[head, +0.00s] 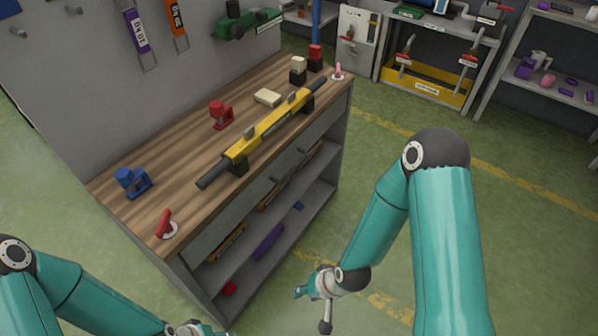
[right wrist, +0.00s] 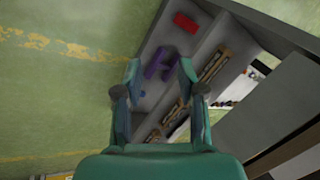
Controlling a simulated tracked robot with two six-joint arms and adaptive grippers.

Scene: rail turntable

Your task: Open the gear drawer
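The workbench (head: 185,140) has a wooden top with a grey drawer front (head: 240,205) under its front edge. A small dark handle (head: 275,180) shows on the front, which looks closed. Which panel is the gear drawer I cannot tell. My right gripper (head: 312,292) is in front of the bench, lower than the drawer front and apart from it. In the right wrist view its two fingers (right wrist: 160,72) are spread with nothing between them, and the bench's open shelf lies beyond. My left gripper (head: 200,330) is cut off at the bottom edge, so its fingers are unclear.
A yellow rail (head: 268,130) lies along the bench top, with a blue clamp (head: 131,181), a red clamp (head: 221,114) and a red lever (head: 165,223). Purple (head: 268,241) and red (head: 229,289) parts lie on the lower shelf. Green floor in front is clear.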

